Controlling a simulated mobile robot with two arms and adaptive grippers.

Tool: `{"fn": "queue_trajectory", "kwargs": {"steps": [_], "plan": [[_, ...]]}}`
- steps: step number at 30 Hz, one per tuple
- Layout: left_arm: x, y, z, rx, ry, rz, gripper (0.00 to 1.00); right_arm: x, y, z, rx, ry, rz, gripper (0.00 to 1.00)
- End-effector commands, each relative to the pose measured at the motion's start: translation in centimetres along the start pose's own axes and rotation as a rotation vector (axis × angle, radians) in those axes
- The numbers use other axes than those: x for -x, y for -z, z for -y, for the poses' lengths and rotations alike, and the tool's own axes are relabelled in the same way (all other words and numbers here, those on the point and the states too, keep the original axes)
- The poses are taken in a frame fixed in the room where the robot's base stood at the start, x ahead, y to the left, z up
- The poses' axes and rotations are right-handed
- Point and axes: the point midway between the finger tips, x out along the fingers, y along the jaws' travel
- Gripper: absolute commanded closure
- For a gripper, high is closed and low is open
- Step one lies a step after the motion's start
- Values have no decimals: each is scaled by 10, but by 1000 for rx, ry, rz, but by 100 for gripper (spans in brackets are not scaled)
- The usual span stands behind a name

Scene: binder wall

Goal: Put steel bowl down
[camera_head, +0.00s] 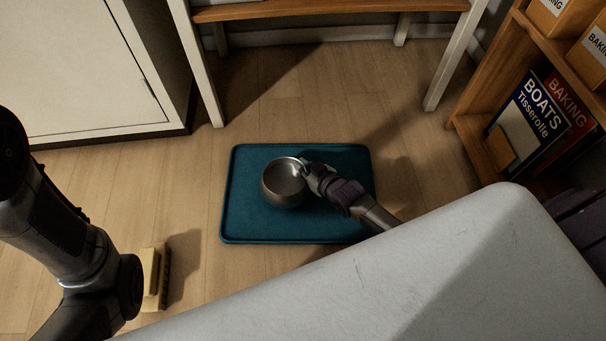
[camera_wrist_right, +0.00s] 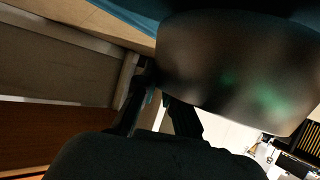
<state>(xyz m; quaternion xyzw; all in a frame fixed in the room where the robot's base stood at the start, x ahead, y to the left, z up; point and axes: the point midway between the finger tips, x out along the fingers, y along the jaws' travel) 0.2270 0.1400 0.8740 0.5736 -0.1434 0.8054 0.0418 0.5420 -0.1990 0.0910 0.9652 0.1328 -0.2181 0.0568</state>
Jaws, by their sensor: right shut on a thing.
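The steel bowl (camera_head: 283,187) is round and shiny, and it shows upright over the teal mat (camera_head: 245,222) in the head view. I cannot tell whether its base touches the mat. My right gripper (camera_head: 305,172) is shut on the bowl's right rim, with its arm coming in from the lower right. In the right wrist view the bowl (camera_wrist_right: 240,75) fills the upper right, close to the dark fingers (camera_wrist_right: 160,105). My left arm comes in at the left of the head view, and its fingers are not clearly seen.
A wooden table (camera_head: 330,8) stands behind the mat, with a white cabinet (camera_head: 80,70) at the upper left. A shelf with books (camera_head: 540,120) is at the right. A yellow brush-like block (camera_head: 155,277) lies on the floor at the lower left.

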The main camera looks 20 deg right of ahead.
Motion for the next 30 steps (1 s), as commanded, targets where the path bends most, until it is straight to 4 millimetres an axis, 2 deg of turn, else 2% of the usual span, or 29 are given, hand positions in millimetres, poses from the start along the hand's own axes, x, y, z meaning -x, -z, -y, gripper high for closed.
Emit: {"fn": "queue_trajectory", "kwargs": {"steps": [1, 3, 6, 18, 19, 23, 30], "plan": [[4, 8, -3, -2, -6, -19, 25, -6, -11, 1, -1, 0, -1, 100], [8, 14, -5, -4, -10, -30, 25, -11, -22, 2, -1, 0, -1, 100], [18, 16, -7, -3, -9, -25, 25, -15, -30, 2, -1, 0, -2, 100], [18, 16, -7, -3, -9, -25, 25, -16, -32, 2, -1, 0, -1, 100], [17, 15, -7, -3, -9, -25, 25, -15, -31, 2, 0, 0, 1, 86], [17, 15, -7, -3, -9, -26, 25, -15, -31, 2, 0, 0, 1, 66], [17, 15, -7, -3, -10, -26, 25, -15, -31, 2, 0, 0, 1, 66]]}}
